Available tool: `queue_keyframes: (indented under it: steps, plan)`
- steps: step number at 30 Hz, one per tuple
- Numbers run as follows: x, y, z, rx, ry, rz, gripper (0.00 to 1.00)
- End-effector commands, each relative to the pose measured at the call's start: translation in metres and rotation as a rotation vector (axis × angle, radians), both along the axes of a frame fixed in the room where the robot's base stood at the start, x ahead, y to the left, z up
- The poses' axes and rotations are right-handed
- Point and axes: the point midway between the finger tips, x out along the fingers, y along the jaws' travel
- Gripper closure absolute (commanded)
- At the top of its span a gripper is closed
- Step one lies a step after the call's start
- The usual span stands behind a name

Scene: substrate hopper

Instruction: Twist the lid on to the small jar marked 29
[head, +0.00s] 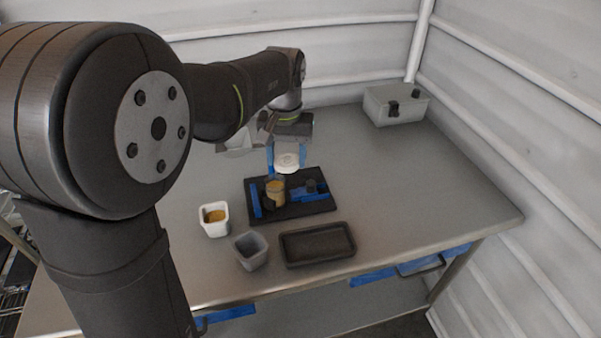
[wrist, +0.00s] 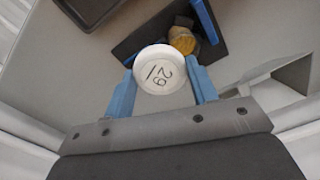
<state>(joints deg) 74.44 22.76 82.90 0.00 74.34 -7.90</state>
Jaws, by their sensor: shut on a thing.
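A white round lid (wrist: 158,68) marked 29 is held between the two blue fingers of my gripper (wrist: 161,85). In the head view the lid (head: 287,161) hangs above and slightly right of the small jar (head: 275,191), apart from it. The jar has a tan filling and stands upright, without a lid, on a black fixture board (head: 300,209) with blue blocks around it. In the wrist view the jar (wrist: 182,40) shows just beyond the lid, partly hidden by it. No mark on the jar can be read.
A white cup with tan contents (head: 214,219), a grey empty cup (head: 250,250) and a black tray (head: 317,244) stand in front of the board. A grey case (head: 395,104) sits at the back right. The right side of the table (head: 430,190) is clear.

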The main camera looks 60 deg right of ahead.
Motion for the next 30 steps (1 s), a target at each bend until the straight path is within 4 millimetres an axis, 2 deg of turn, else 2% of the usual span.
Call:
queue_keyframes:
  steps: [1,3,7,14,30]
  plan:
    - [0.014,-0.002,0.001,0.0,0.0,0.024,0.68]
    - [0.027,-0.004,0.003,-0.001,0.0,0.045,0.68]
    - [0.04,-0.005,0.004,0.0,0.0,0.065,0.68]
    - [0.042,-0.004,-0.007,0.002,0.0,0.068,0.68]
    - [0.042,-0.005,-0.054,0.0,0.0,0.067,0.68]
